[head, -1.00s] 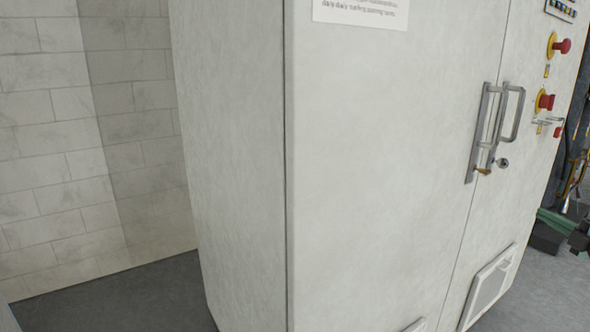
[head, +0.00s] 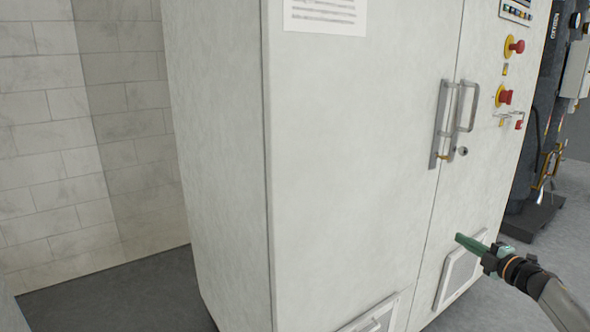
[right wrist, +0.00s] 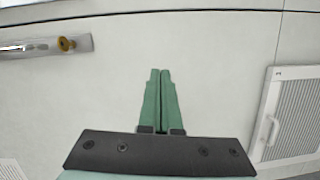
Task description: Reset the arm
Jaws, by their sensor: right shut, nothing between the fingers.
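My right gripper (head: 462,240) comes in from the lower right in the head view, in front of the lower part of a tall white cabinet (head: 350,150). In the right wrist view its two green fingers (right wrist: 160,80) are together with nothing between them. The cabinet's grey door handles (head: 455,120) are above the gripper and apart from it. My left gripper is in neither view.
Red emergency buttons (head: 506,97) and a button panel (head: 516,11) are on the cabinet's right door. A vent (head: 459,275) is low on that door, also at right in the wrist view (right wrist: 295,115). Dark equipment (head: 545,110) stands at right. Grey floor (head: 110,295) is clear at left.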

